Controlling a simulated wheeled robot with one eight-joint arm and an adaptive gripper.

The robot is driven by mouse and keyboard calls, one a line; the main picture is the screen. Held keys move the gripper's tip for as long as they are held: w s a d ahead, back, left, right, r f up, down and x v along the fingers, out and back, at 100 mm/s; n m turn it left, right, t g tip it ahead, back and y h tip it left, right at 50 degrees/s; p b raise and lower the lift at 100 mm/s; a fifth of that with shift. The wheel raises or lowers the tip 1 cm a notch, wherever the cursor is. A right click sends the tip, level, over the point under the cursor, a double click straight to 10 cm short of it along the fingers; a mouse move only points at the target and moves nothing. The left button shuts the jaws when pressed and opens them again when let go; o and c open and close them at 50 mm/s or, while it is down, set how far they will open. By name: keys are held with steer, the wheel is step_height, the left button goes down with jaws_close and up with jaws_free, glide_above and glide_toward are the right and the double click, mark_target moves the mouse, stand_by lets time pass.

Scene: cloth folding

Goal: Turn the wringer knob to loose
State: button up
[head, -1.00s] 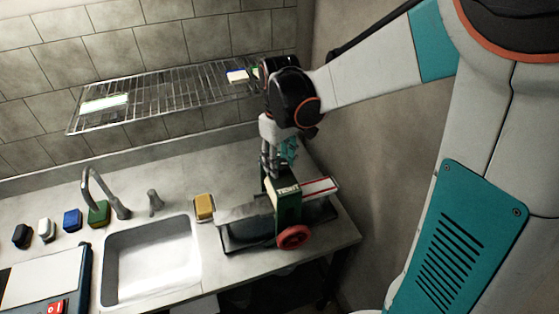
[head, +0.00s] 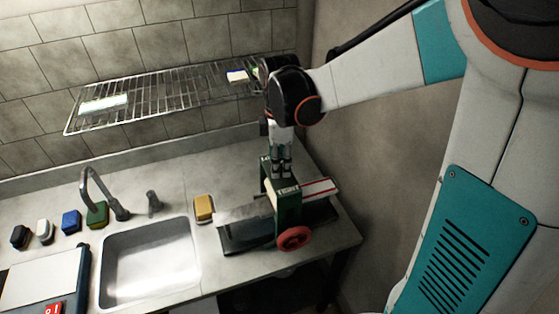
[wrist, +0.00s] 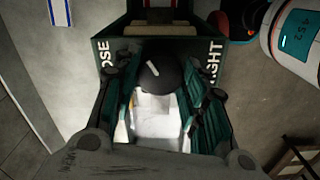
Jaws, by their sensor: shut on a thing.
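The wringer (head: 287,208) is a green frame with a red handwheel (head: 294,238) at the right of the counter. In the wrist view its green top plate (wrist: 104,52) has lettering ending "OSE" on the left and "GHT" on the right. The round black knob (wrist: 158,72) sits between these labels, with a short white mark slanting toward the upper left. My gripper (head: 281,172) points down onto the wringer's top. In the wrist view its fingers (wrist: 160,88) are shut on the knob, one on each side. The knob is hidden by the fingers in the head view.
A sink (head: 150,262) with a faucet (head: 112,200) lies left of the wringer. A yellow sponge (head: 204,209) sits between them, and several coloured blocks stand at the far left. A wire rack (head: 165,95) hangs above the counter. A wall is close on the right.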

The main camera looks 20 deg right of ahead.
steer(key=n, duration=0.5)
steer(key=shift+n, duration=0.3)
steer(key=n, duration=0.5)
steer(key=shift+n, duration=0.4)
steer(key=o, duration=1.1)
step_height(320, 180, up, 12)
steer(key=shift+s, duration=0.1)
steer(key=shift+b, duration=0.3)
